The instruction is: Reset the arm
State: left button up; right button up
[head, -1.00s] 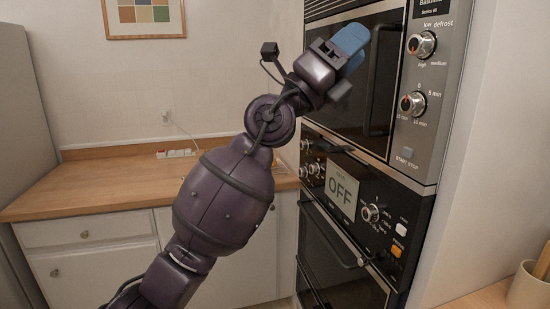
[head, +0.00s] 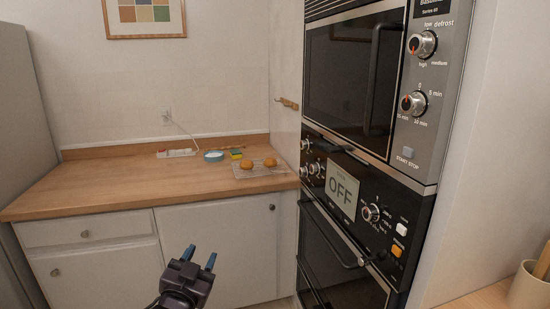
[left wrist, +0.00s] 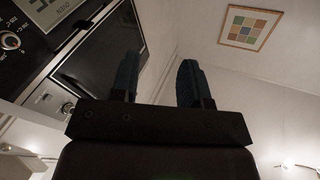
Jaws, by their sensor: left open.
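My left gripper (head: 199,259) is low in the head view, in front of the white lower cabinets. Its two blue fingers point up, stand apart and hold nothing. In the left wrist view the open fingers (left wrist: 157,82) also show with nothing between them. The wall oven (head: 340,90) stands to the right of the gripper, well apart from it. My right gripper does not show.
The wooden counter (head: 110,190) bears a wire rack with two round baked items (head: 258,166), a small bowl (head: 214,156) and a power strip (head: 176,153). The lower oven (head: 335,260) has a protruding handle. A beige container (head: 530,287) stands at lower right.

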pick_arm(q)
jog(key=s+a+f+n+g+y, duration=0.1)
jog(key=s+a+f+g, duration=0.3)
jog(key=s+f, duration=0.9)
jog(key=s+a+f+n+g+y, duration=0.2)
jog(key=s+a+f, duration=0.5)
jog(key=s+f, duration=0.7)
jog(key=shift+s+a+n+g+y, duration=0.15)
jog(key=shift+s+n+g+y, duration=0.25)
jog(key=shift+n+g, duration=0.45)
